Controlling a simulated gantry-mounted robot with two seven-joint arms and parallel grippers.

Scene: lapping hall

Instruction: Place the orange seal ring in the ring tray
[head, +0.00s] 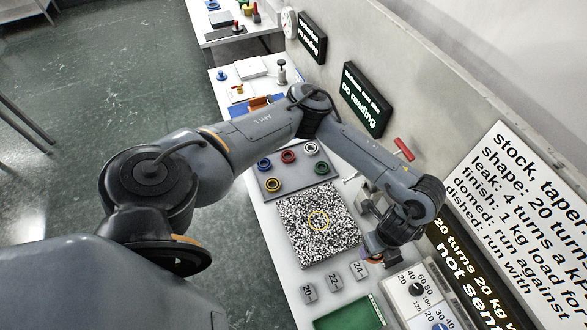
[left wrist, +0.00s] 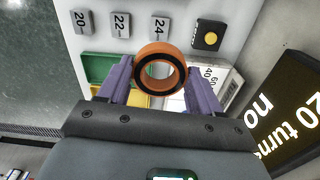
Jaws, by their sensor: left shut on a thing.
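The orange seal ring (left wrist: 160,48), with a black inner band, is held between the purple fingers of my left gripper (left wrist: 160,76) in the left wrist view. The gripper is shut on it. In the head view my left gripper (head: 374,257) is low at the right of the bench, and the ring is mostly hidden there. A green tray (head: 350,315) lies at the bottom edge; green and yellow parts (left wrist: 97,68) show behind the fingers in the wrist view. I cannot tell for certain that it is the ring tray. My right gripper is not in view.
A grey board (head: 272,197) carries several coloured rings. A black-and-white speckled plate (head: 300,245) lies between it and the small blocks numbered 20 (head: 308,293), 22 (head: 333,282) and 24 (head: 359,270). A dial panel (head: 405,292) and signs stand at the right.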

